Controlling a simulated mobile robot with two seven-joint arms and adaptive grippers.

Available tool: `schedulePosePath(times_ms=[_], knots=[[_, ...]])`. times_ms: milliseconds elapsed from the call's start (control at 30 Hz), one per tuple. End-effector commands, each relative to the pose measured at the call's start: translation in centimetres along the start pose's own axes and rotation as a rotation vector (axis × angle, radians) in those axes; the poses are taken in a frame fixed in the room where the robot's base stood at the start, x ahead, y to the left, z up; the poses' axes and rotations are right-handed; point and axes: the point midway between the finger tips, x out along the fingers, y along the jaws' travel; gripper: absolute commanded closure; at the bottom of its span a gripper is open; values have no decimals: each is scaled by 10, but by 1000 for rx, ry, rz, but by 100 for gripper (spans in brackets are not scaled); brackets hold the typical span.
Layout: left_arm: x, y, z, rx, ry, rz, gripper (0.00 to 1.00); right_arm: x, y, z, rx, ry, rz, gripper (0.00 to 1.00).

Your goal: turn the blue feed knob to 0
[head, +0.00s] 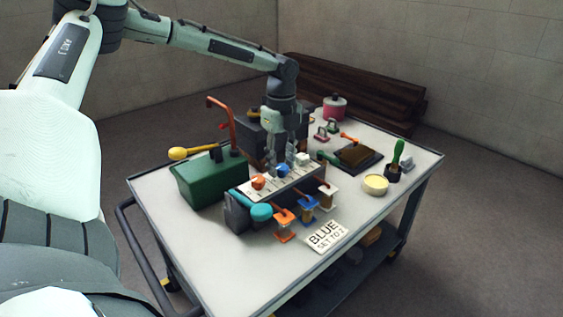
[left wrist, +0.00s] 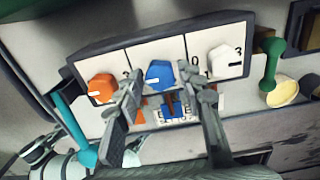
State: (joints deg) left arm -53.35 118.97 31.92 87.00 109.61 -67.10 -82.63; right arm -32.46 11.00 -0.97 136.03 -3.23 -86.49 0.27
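The blue feed knob (head: 283,171) sits in the middle of a white panel (head: 247,188), between an orange knob (head: 258,183) and a white knob (head: 302,159). In the left wrist view the blue knob (left wrist: 158,75) has a white mark on its left-hand side. A 0 shows to its right, by the fingertip. My left gripper (left wrist: 158,73) is open and points at the panel, with one fingertip on each side of the blue knob. I cannot tell whether they touch it. My right gripper is not in view.
A card (head: 327,236) reading BLUE, SET TO and an unclear character lies in front. A green box (head: 207,182) stands left of the panel. Orange (head: 285,225), blue and white small stands are in front.

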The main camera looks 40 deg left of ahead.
Motion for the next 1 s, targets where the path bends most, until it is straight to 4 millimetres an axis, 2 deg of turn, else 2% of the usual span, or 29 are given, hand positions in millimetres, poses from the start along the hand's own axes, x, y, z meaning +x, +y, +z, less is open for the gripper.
schedulePosePath(times_ms=[333, 467, 567, 800, 1000], knots=[[-1, 0, 0, -1, 1, -1, 49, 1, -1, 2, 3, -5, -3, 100], [-10, -1, 0, -1, 0, -3, 49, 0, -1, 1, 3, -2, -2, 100], [-26, -1, 0, -1, 0, -5, 49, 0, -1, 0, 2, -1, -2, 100], [-78, -1, 0, -1, 0, -5, 49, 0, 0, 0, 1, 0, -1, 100], [-109, 0, 0, -2, 0, -2, 49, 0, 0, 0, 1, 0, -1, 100]])
